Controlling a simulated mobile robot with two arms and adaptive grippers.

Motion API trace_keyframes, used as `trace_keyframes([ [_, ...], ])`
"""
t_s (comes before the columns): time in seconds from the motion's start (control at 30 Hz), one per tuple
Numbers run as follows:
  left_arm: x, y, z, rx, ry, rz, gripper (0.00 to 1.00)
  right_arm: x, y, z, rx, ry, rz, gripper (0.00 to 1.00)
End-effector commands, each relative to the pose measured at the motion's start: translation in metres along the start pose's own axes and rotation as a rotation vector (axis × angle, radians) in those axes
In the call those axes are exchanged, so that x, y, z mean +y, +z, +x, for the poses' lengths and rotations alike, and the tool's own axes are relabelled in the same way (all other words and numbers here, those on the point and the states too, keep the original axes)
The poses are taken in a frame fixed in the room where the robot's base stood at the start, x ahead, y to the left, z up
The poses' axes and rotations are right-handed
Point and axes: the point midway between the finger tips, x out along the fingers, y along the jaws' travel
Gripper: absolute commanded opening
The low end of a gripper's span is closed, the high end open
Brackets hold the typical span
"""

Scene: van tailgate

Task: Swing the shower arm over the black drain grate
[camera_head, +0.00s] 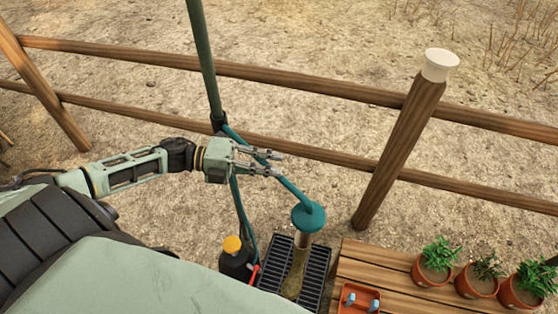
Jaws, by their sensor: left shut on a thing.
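The teal shower arm (291,190) slants from a dark green upright pole (205,55) down to the right and ends in a round teal shower head (308,216). My left gripper (279,164) is shut on the shower arm, partway between pole and head. The black drain grate (318,264) lies on the ground below. My right gripper is not in view.
A black bottle with a yellow cap (234,258) stands left of the grate, by a hose (246,222). A wooden platform (385,267) on the right holds potted plants (437,262) and an orange tray (357,300). A rail fence (310,87) with a post (400,150) runs behind.

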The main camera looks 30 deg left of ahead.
Motion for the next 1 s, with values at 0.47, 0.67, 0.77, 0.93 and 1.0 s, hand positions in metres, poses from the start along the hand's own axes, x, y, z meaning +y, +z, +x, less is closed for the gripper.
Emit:
trace_keyframes([
  [0.47,0.0048,-0.0101,-0.0121,0.07,0.016,0.015,0.0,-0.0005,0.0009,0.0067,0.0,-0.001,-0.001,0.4],
  [0.67,0.0048,-0.0099,-0.012,0.069,0.016,0.015,0.0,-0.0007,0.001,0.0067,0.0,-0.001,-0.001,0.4],
  [0.77,0.0047,-0.0098,-0.0119,0.069,0.015,0.014,0.21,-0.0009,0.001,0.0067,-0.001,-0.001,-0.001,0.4],
  [0.93,0.0041,-0.0101,-0.0116,0.069,0.013,0.012,0.33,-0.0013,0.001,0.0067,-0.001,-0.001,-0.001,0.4],
  [1.0,0.0039,-0.0102,-0.0115,0.07,0.013,0.012,0.33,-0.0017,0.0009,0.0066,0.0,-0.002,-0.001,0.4],
])
